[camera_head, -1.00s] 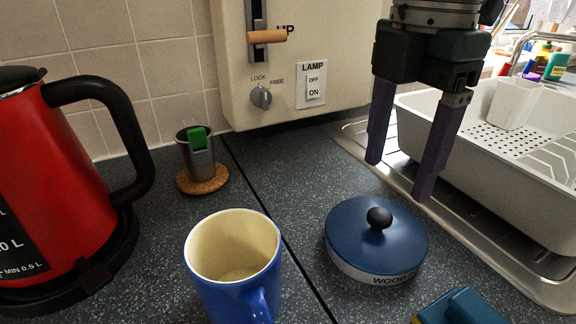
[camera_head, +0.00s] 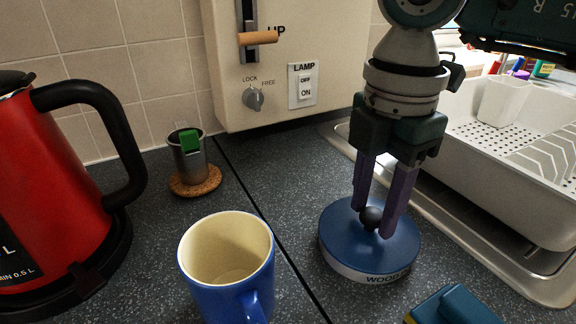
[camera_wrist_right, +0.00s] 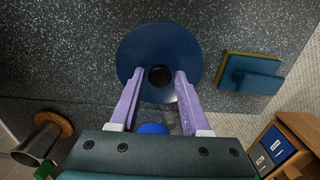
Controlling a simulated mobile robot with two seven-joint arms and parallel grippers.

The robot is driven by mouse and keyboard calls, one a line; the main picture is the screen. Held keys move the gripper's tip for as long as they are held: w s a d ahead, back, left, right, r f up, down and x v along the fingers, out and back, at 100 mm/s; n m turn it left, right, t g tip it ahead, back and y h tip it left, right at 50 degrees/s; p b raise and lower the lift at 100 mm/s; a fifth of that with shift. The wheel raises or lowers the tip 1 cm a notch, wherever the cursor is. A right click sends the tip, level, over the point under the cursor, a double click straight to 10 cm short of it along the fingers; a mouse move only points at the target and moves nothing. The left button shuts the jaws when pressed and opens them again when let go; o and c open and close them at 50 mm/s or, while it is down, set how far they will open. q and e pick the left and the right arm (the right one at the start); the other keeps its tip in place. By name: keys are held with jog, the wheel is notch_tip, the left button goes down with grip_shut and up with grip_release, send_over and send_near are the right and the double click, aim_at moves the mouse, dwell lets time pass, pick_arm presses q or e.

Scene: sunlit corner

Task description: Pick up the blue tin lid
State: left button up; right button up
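The blue tin lid (camera_head: 345,243) is a round, dark blue disc with a black knob (camera_head: 371,217) at its centre. It sits on a low pale tin band (camera_head: 372,279) lettered "WOOD…", on the dark speckled worktop. My right gripper (camera_head: 373,220) points down over the lid, with its purple fingers on either side of the knob. In the right wrist view the lid (camera_wrist_right: 160,45) lies under the open fingers (camera_wrist_right: 160,73), with a gap on both sides of the knob. My left gripper is not in view.
A blue mug (camera_head: 228,270) stands left of the lid. A blue and yellow block (camera_head: 452,306) lies close in front. A red kettle (camera_head: 50,190) and a metal cup (camera_head: 188,155) on a cork coaster (camera_head: 196,182) are farther left. A grey dish tub (camera_head: 510,180) stands right.

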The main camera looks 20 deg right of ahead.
grip_shut()
jog(key=shift+r, duration=0.1)
dwell(0.3)
